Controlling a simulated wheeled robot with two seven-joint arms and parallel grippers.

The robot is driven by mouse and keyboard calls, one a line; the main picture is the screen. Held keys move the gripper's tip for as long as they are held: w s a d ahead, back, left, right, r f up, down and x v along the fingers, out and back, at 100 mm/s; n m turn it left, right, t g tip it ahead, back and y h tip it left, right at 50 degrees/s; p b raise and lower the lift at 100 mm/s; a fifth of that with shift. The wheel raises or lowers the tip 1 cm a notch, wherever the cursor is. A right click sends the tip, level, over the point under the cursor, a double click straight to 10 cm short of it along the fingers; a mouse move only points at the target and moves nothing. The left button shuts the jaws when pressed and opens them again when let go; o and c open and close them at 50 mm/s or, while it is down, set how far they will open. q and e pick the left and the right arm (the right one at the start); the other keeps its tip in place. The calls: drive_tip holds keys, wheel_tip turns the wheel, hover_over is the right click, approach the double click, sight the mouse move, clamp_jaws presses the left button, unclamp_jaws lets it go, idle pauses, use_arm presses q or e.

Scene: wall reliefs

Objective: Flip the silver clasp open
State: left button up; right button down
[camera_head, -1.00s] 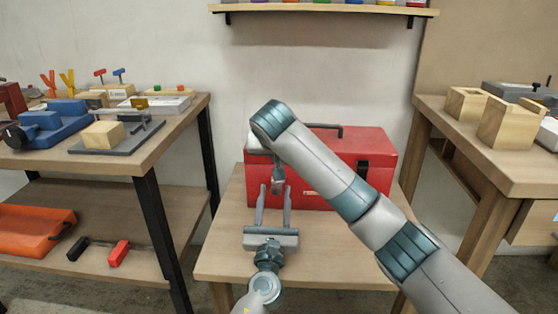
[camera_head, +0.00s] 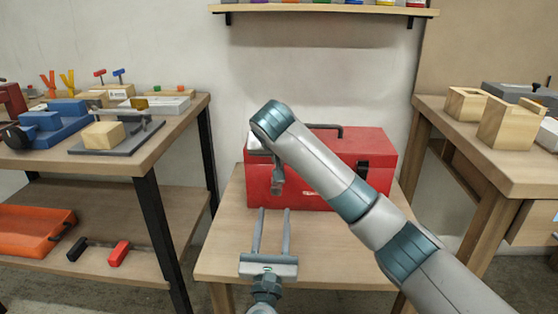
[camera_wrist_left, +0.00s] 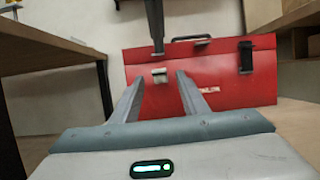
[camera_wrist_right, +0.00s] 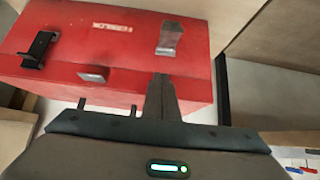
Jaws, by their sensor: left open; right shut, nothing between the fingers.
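A red toolbox (camera_head: 330,190) stands on the low table; its front also shows in the left wrist view (camera_wrist_left: 215,85). The silver clasp (camera_wrist_left: 160,75) is on its front at the left, and in the right wrist view (camera_wrist_right: 170,38) it is a grey metal plate. In the head view my right arm and gripper hide it. My right gripper (camera_head: 278,188) is shut and empty, pointing down, close above the clasp in the left wrist view (camera_wrist_left: 157,48); I cannot tell if they touch. My left gripper (camera_head: 273,211) is open and empty, in front of the box, fingers towards it.
A black latch (camera_wrist_left: 246,57) sits at the toolbox's front right. A black handle (camera_head: 328,127) is on the lid. The low table (camera_head: 340,255) is clear in front. Workbenches stand left (camera_head: 120,165) and right (camera_head: 500,170). A shelf (camera_head: 322,10) hangs above.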

use_arm(q)
drive_tip(key=s+d+f+n+h, duration=0.1)
drive_tip(key=s+f, duration=0.1)
drive_tip(key=s+d+f+g+h, duration=0.1)
drive_tip(key=s+d+f+h, duration=0.1)
drive_tip(key=shift+n+g+h, duration=0.3)
drive_tip(key=shift+n, duration=0.1)
drive_tip(key=s+n+h, duration=0.1)
drive_tip(key=s+d+f+n+h, duration=0.1)
drive_tip(key=s, duration=0.1)
drive_tip(key=s+d+f+n+g+h, duration=0.1)
drive_tip(key=s, duration=0.1)
drive_tip(key=s+a+r+n+h, duration=0.1)
drive_tip(key=s+r+n+h, duration=0.1)
drive_tip(key=s+n, duration=0.55)
drive_tip(key=s+r+n+h, duration=0.2)
drive_tip(key=s+n+h, duration=0.1)
drive_tip(key=s+n, duration=0.5)
drive_tip(key=s+a+r+n+t+y, duration=0.3)
drive_tip(key=s+a+r+n, duration=0.3)
drive_tip(key=s+n, duration=0.3)
drive_tip(key=a+n+t, duration=0.1)
drive_tip(key=n, duration=0.2)
drive_tip(key=shift+s+r+n, duration=0.35)
drive_tip(key=shift+s+r, duration=0.05)
drive_tip(key=shift+a, duration=0.1)
